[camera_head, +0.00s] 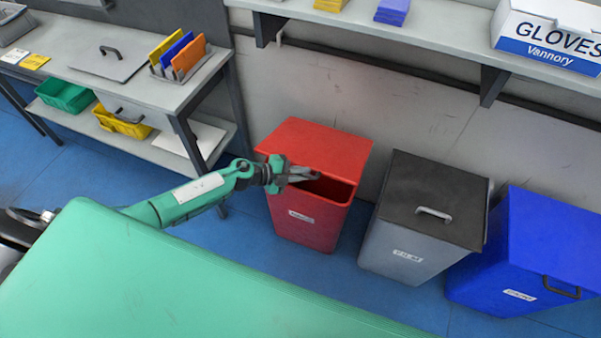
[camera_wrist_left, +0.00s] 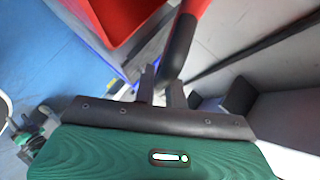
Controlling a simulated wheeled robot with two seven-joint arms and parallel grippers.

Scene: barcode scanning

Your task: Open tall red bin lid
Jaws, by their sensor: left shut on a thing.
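The tall red bin (camera_head: 300,222) stands against the wall on the blue floor. Its red lid (camera_head: 320,146) is tilted up at the front, and a dark opening shows below its front edge. My left gripper (camera_head: 308,176) is at that front edge, shut on the lid's dark handle. In the left wrist view the dark handle (camera_wrist_left: 179,48) runs between the two fingers (camera_wrist_left: 161,88), with red surfaces (camera_wrist_left: 115,18) above. The inside of the bin is mostly hidden by the lid and gripper. My right gripper is out of view.
A grey bin (camera_head: 405,245) with a dark lid and a blue bin (camera_head: 530,250) stand to the right. A shelf (camera_head: 420,38) with a gloves box (camera_head: 550,38) is above. A workbench (camera_head: 135,80) is at the left. A green surface (camera_head: 190,285) fills the foreground.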

